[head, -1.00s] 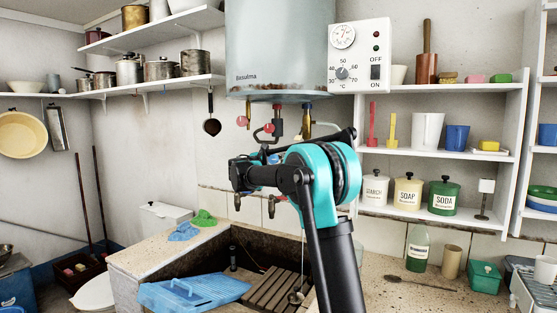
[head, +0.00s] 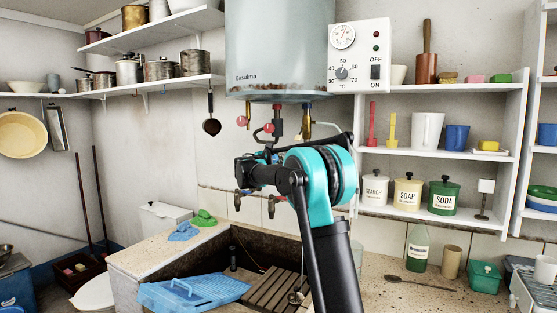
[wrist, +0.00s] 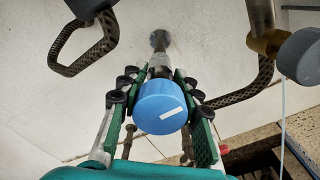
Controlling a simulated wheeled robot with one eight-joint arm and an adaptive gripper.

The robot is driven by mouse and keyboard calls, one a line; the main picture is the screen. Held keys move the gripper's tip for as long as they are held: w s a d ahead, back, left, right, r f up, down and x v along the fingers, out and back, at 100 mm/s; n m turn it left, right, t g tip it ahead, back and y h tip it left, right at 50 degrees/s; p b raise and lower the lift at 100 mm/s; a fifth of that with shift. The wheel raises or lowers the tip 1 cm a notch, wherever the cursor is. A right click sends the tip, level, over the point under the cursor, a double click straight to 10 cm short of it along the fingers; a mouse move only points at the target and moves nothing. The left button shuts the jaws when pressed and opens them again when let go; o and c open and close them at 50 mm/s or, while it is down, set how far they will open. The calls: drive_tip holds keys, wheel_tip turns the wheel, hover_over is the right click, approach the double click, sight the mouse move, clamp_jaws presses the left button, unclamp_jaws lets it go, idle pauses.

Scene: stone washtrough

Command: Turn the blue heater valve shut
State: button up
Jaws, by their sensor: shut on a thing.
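The blue heater valve (wrist: 163,106) is a round blue knob with a white mark on its face, seen up close in the wrist view. The mark lies slightly tilted from level. My gripper (wrist: 160,113) has its green-padded fingers on either side of the knob and is shut on it. The valve's metal stem runs behind it towards the wall. In the head view my arm and wrist (head: 250,170) are below the heater (head: 275,50) and largely hide the valve and fingers.
Braided hoses (wrist: 88,55) and a brass fitting with a grey knob (wrist: 300,57) flank the valve. Red knobs (head: 242,121) hang under the heater. Taps (head: 270,206) and the stone trough (head: 140,259) lie below. A shelf with canisters (head: 408,192) stands at right.

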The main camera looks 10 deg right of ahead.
drive_tip(key=shift+m, duration=0.4)
drive_tip(key=shift+c, duration=0.4)
drive_tip(key=o, duration=1.2)
drive_tip(key=v, duration=1.2)
